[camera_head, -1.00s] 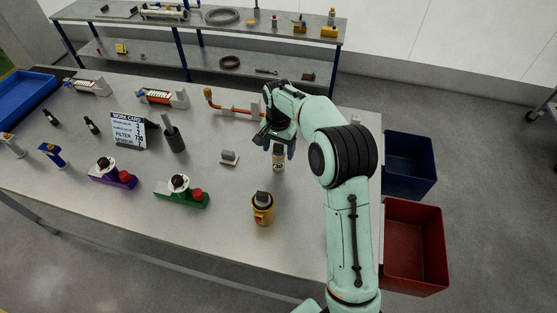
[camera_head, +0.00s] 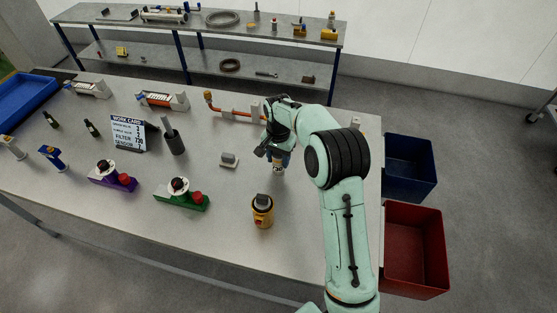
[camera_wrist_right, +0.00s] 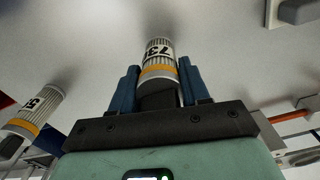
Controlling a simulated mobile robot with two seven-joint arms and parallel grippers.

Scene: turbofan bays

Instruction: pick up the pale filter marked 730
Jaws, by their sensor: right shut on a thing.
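The pale filter marked 73-something (camera_wrist_right: 160,55), its last digit partly turned away, has a ribbed white body and an orange band in the right wrist view. It stands between the two blue fingers of my right gripper (camera_wrist_right: 160,88), which is shut on its dark end. In the head view the filter (camera_head: 277,168) is mostly hidden under my right gripper (camera_head: 278,155), towards the table's right side. Another pale filter (camera_wrist_right: 38,112) with an orange band, its marking starting with 5, shows at the left of the wrist view. My left gripper is not in view.
A yellow-and-black canister (camera_head: 262,212) stands in front of the gripper on the table (camera_head: 235,245). A work card (camera_head: 129,134), valves and bottles stand further left. Blue (camera_head: 410,168) and red (camera_head: 415,250) bins stand right of the table.

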